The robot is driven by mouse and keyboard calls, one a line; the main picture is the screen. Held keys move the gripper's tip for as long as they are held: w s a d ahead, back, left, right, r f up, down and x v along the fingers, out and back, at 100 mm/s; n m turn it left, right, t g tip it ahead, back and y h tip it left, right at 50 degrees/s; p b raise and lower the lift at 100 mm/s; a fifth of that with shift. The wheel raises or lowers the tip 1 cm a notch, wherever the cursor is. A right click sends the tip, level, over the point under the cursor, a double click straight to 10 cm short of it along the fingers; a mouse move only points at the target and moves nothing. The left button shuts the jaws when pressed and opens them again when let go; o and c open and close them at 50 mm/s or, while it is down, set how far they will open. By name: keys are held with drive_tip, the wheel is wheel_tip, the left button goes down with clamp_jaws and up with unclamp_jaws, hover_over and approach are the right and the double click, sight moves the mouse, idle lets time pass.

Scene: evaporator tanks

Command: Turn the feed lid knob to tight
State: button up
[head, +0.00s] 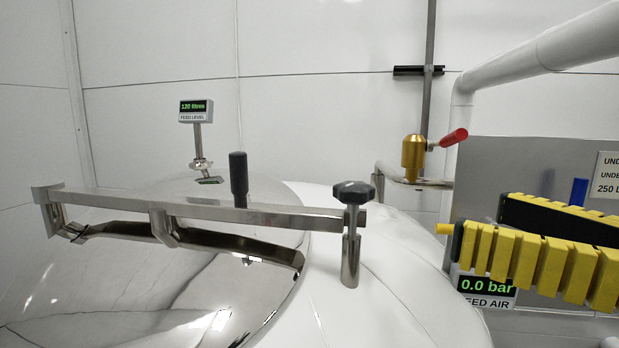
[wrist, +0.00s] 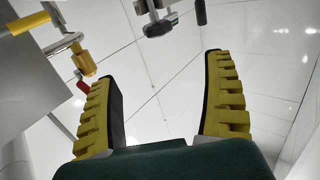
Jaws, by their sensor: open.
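The feed lid knob (head: 354,192) is a black star-shaped knob on a metal stem, at the right end of the lid's crossbar (head: 250,215) in the head view. It also shows at the top of the wrist view (wrist: 160,24). A black upright handle (head: 238,178) stands on the same bar. The polished lid (head: 130,285) lies below the bar. My gripper (head: 479,227) is at the right of the head view, its yellow ribbed fingers pointing left. In the wrist view (wrist: 162,70) the fingers are wide apart with nothing between them. The knob is beyond the fingertips, not touched.
A brass valve (head: 413,158) with a red handle (head: 454,137) stands behind, between knob and gripper. A grey panel (head: 540,160) and white pipe (head: 540,50) are at the right. A "0.0 bar" display (head: 487,285) is partly hidden by my fingers. A level display (head: 196,111) reads 120 litres.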

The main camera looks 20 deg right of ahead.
sight(350, 192)
drive_tip(key=p+x, duration=0.5)
drive_tip(key=x, duration=1)
drive_tip(key=shift+w+p, duration=0.35)
drive_tip(key=c, duration=1.2)
drive_tip(key=shift+f+m+h+b, duration=0.1)
drive_tip(key=shift+m+h+b, duration=0.25)
drive_tip(key=shift+h, duration=0.25)
drive_tip(key=shift+a+m+t+h, duration=0.1)
drive_tip(key=shift+m+t+h, duration=0.3)
drive_tip(key=shift+m+h, duration=0.25)
drive_tip(key=m+h, duration=0.1)
drive_tip(key=h, duration=0.1)
drive_tip(key=m+h+b, duration=0.1)
drive_tip(key=m+h, duration=0.1)
drive_tip(key=h, duration=0.1)
drive_tip(key=shift+a+h, duration=0.2)
drive_tip(key=shift+h, duration=0.05)
drive_tip(key=m+h, duration=0.2)
drive_tip(key=h, duration=0.1)
drive_tip(key=m+g+h+p, duration=0.1)
drive_tip(key=m+h, duration=0.1)
drive_tip(key=h, duration=0.1)
drive_tip(key=shift+m+g+h, duration=0.3)
drive_tip(key=shift+d+m+g+h+p, duration=0.1)
drive_tip(key=shift+m+g+h+p, duration=0.3)
drive_tip(key=shift+h, duration=0.3)
drive_tip(key=shift+m, duration=0.3)
